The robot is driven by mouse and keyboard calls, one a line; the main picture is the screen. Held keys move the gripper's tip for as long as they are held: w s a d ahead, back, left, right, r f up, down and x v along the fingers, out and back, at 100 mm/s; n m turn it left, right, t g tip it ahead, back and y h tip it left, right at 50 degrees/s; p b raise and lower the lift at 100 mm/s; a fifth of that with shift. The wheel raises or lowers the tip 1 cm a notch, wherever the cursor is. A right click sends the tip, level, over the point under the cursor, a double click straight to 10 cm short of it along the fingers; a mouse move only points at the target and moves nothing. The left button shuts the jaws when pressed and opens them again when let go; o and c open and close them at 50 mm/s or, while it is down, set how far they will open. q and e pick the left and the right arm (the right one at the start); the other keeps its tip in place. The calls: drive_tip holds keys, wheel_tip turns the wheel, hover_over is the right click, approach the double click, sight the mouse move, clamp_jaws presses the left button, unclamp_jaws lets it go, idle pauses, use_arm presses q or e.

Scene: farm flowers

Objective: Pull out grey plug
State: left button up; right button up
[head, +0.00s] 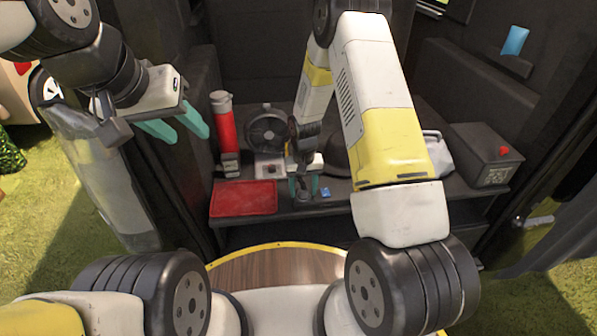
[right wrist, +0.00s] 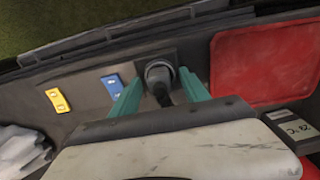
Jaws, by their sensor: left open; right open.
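The grey plug (right wrist: 158,75) sits at the shelf's front part, a round dark grey piece with a short stem or cable. It also shows in the head view (head: 303,196), small and partly covered by my gripper. My right gripper (right wrist: 158,90) is open, with one teal finger on each side of the plug. I cannot tell whether the fingers touch it. My left gripper (head: 176,128) is open and empty, raised at the upper left, away from the shelf.
A red tray (head: 244,198) lies left of the plug. A red cylinder (head: 226,132), a fan (head: 268,130) and a dark box with a red knob (head: 482,153) stand on the shelf. A blue switch (right wrist: 112,85) and a yellow switch (right wrist: 58,100) lie beside the plug.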

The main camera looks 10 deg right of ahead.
sight(303, 185)
idle(0.5)
clamp_jaws()
drive_tip(key=shift+r, duration=3)
